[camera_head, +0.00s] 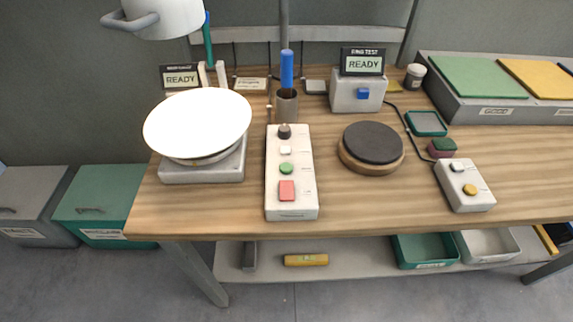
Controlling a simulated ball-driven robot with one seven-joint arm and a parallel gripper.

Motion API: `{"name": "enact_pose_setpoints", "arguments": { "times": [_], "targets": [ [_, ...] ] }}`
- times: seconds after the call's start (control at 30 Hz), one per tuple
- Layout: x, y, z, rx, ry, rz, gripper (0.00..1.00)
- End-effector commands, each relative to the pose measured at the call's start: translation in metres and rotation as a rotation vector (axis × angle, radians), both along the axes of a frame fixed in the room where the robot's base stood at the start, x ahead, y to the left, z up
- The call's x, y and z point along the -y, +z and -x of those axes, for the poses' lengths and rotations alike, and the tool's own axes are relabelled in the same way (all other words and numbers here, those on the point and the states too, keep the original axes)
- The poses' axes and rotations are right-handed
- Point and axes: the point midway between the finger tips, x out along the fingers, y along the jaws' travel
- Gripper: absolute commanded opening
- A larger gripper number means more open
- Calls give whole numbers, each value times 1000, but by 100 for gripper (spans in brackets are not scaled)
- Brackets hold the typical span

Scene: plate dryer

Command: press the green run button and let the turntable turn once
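The green run button (286,169) is a small round button on the white control box (292,206) at the middle of the bench. A dark knob (284,131) and a white button (285,150) sit behind it, and a larger red button (287,190) sits in front. A large white plate (197,123) rests on the turntable with the grey base (203,172), left of the box. The plate hides most of the turntable's top. A small display (181,77) behind the plate reads READY. My gripper is not in view.
A white rounded body with a grey loop (150,20) hangs at the upper left; I cannot tell what it is. A cup with a blue-handled tool (287,70) stands behind the box. Right are a dark round pad (373,142), a ring test unit (357,95) and a yellow-button box (465,185).

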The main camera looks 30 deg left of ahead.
Motion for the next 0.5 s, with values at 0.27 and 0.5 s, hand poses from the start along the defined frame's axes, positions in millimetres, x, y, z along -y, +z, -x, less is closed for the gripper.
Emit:
{"name": "enact_pose_setpoints", "arguments": {
  "times": [0.27,0.5],
  "targets": [
    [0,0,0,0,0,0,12],
    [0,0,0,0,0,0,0]
  ]
}}
